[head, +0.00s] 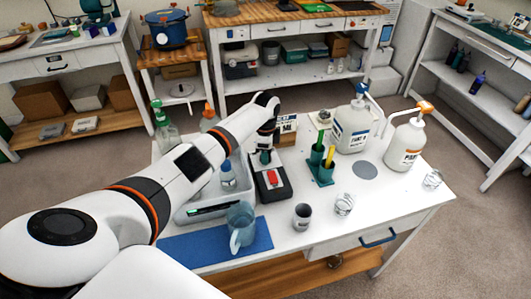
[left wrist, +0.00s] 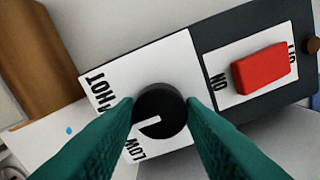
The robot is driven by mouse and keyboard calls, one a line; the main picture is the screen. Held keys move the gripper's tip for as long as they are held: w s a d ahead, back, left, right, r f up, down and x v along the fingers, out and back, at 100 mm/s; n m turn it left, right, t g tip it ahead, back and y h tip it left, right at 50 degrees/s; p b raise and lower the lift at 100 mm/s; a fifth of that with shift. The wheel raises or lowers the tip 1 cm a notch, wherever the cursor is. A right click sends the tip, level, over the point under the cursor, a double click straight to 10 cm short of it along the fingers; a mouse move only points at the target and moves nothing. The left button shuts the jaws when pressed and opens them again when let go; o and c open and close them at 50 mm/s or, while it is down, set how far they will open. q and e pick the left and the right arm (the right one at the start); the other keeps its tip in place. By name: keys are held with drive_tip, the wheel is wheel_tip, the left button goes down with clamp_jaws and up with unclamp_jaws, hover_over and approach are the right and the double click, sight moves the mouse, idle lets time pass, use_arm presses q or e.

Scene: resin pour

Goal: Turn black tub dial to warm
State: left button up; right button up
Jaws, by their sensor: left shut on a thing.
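The black dial (left wrist: 163,103) sits on a white plate lettered HOT and LOW, in the left wrist view. Its white pointer mark aims to the lower left, close to LOW; the lettering between LOW and HOT is covered by a finger. My left gripper (left wrist: 160,116) has its green fingers on both sides of the dial, shut on it. In the head view my left gripper (head: 265,157) points down at the far end of the black control box (head: 271,192), hiding the dial. My right gripper is not in view.
A red switch (left wrist: 261,69) marked ON is beside the dial. A pale tub (head: 185,216) holding a bottle is left of the box. A blue pitcher (head: 240,225), grey cup (head: 302,217) and green holder (head: 321,173) stand close by. White pump jugs (head: 352,130) are at the back right.

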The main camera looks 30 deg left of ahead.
use_arm(q)
drive_tip(key=o, duration=1)
drive_tip(key=shift+r, duration=0.1)
wheel_tip(320, 180, up, 12)
drive_tip(key=shift+f+b, duration=0.1)
drive_tip(key=shift+b, duration=0.3)
